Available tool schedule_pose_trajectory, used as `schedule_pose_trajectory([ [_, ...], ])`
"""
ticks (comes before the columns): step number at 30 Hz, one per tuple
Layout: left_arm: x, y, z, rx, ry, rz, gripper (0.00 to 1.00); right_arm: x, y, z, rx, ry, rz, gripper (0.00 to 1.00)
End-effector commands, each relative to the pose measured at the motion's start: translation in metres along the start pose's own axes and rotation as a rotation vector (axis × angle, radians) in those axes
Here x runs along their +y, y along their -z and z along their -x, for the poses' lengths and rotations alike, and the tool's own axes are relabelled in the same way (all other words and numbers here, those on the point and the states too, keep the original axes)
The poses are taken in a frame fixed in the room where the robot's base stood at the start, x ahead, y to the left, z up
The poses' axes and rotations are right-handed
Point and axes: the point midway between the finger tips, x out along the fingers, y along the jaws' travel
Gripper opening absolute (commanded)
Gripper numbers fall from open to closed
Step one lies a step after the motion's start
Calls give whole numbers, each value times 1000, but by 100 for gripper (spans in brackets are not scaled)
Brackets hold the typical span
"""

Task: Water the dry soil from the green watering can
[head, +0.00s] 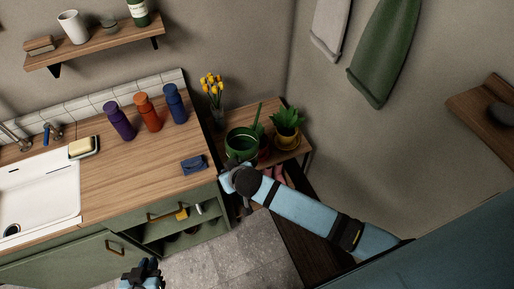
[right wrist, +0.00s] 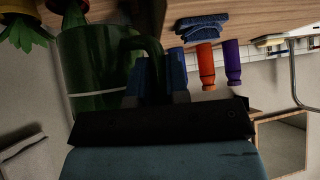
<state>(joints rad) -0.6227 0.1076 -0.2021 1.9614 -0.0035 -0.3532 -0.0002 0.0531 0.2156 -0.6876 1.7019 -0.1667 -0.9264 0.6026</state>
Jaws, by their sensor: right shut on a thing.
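The green watering can (head: 240,144) is at the left end of the small wooden shelf, beside the counter; I cannot tell whether it touches the shelf. My right gripper (head: 234,172) is shut on its handle; the can (right wrist: 92,75) and handle (right wrist: 150,52) fill the middle left of the right wrist view. A reddish pot (head: 264,154) sits just right of the can, partly hidden by it. I cannot make out soil in it. A succulent in a yellow pot (head: 287,140) stands further right. My left gripper (head: 141,271) is low over the floor, apart from everything; its opening is unclear.
Yellow flowers (head: 211,90) in a glass stand behind the can. The counter's front middle is clear.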

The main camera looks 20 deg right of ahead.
Motion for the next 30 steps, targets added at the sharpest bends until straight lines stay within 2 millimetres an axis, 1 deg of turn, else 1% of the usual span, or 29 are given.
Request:
schedule_pose_trajectory([
  [2,0,-4,-2,-2,0,0,12,0,-1,-2,15,-12,13,0],
  [11,0,-1,0,-1,0,0,12,0,2,0,16,-13,15,0],
  [14,0,3,2,-1,0,0,12,0,6,5,17,-13,14,0],
  [21,0,20,13,3,0,0,12,-1,22,22,17,-12,14,0],
  [23,0,18,11,6,0,0,12,-1,23,22,18,-13,13,0],
  [30,0,17,10,4,0,0,12,-2,35,35,16,-12,14,0],
])
